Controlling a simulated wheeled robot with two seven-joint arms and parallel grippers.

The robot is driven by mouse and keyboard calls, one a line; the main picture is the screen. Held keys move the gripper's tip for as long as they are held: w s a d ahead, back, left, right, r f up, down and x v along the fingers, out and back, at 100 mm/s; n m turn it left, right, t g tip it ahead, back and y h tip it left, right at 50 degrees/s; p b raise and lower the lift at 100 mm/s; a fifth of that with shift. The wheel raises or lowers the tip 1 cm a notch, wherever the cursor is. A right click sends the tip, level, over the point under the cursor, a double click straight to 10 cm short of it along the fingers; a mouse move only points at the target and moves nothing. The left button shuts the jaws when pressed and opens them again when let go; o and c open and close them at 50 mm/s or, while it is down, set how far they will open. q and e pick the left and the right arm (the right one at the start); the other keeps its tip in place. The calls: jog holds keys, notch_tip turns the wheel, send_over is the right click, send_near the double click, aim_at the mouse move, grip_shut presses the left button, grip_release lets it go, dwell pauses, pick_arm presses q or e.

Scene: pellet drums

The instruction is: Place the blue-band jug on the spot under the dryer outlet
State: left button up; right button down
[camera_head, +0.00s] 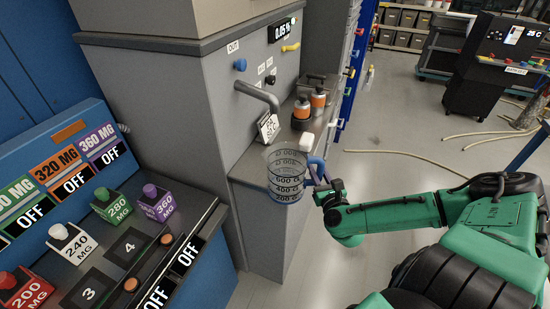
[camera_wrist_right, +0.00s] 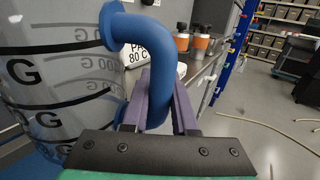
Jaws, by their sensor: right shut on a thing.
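The jug (camera_head: 286,176) is clear with dark measuring marks, a blue handle (camera_head: 316,168) and blue at its lower part. It looks upright and empty, in front of the grey dryer's ledge. It fills the left of the right wrist view (camera_wrist_right: 60,85). My right gripper (camera_head: 318,180) is shut on the handle; its purple fingers (camera_wrist_right: 165,108) lie on either side of it. The dryer outlet, a bent grey pipe (camera_head: 262,93), is behind and above the jug, slightly left. The spot under it is hidden by the jug. My left gripper is not in view.
Two orange-banded bottles (camera_head: 310,105) stand on the ledge behind. A blue-framed panel with coloured blocks (camera_head: 110,205) is at left. Cables (camera_head: 420,155) lie on the floor at right.

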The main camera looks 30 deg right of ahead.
jog(key=f+x, duration=0.1)
jog(key=x, duration=0.5)
jog(key=f+b+x, duration=0.1)
jog(key=x, duration=0.5)
jog(key=f+b+x, duration=0.1)
jog(key=x, duration=0.5)
jog(key=shift+d+f, duration=0.1)
jog(key=shift+d, duration=0.1)
jog(key=c, duration=1.1)
grip_release()
jog(key=shift+f, duration=0.2)
jog(key=o, duration=0.4)
